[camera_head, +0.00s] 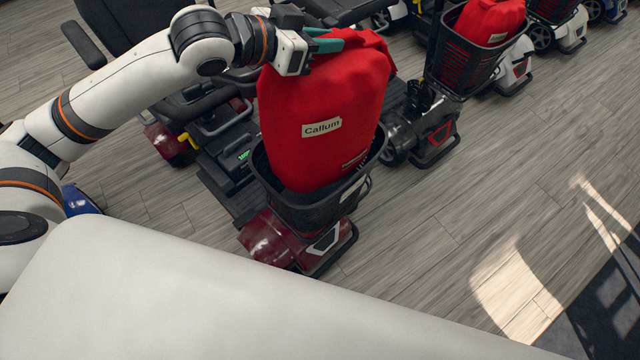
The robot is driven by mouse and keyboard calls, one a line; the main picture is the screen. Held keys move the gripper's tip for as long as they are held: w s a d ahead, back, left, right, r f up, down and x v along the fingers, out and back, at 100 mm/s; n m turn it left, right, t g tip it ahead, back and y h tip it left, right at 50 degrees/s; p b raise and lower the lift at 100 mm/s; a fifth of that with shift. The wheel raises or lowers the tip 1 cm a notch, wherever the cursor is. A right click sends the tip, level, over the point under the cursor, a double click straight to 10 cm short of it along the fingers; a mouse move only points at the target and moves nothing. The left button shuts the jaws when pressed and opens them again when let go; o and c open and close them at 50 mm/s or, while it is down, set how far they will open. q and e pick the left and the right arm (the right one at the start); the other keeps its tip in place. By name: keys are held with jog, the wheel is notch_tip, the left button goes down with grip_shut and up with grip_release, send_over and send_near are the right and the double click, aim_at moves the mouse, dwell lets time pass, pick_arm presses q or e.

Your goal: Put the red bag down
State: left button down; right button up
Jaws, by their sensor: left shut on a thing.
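My left gripper (325,44) is shut on the top of a red bag (325,105). The bag has a white label reading "Callum" on its front and hangs upright from the gripper. Its lower part is inside or just over the black front basket (367,166) of a dark red scooter (272,238). The basket's rim hides part of the bag's bottom, so I cannot tell whether it rests on the basket floor. My right gripper is not in view.
Another red bag (490,20) sits in a black basket (463,66) on a neighbouring scooter. More scooters stand in a row at the back right. The wooden floor (480,190) at the right is clear. A dark mat (605,310) lies at the lower right.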

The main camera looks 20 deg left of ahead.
aim_at(268, 128)
pick_arm(q)
notch_tip(268, 128, down, 18)
jog(key=b, duration=0.1)
jog(key=shift+b, duration=0.4)
jog(key=c, duration=1.3)
grip_release()
jog(key=v, duration=1)
jog(key=shift+s+a+r, duration=0.1)
jog(key=shift+s+a, duration=0.1)
jog(key=shift+s+a+r, duration=0.3)
jog(key=shift+s+r, duration=0.1)
jog(key=shift+s, duration=0.15)
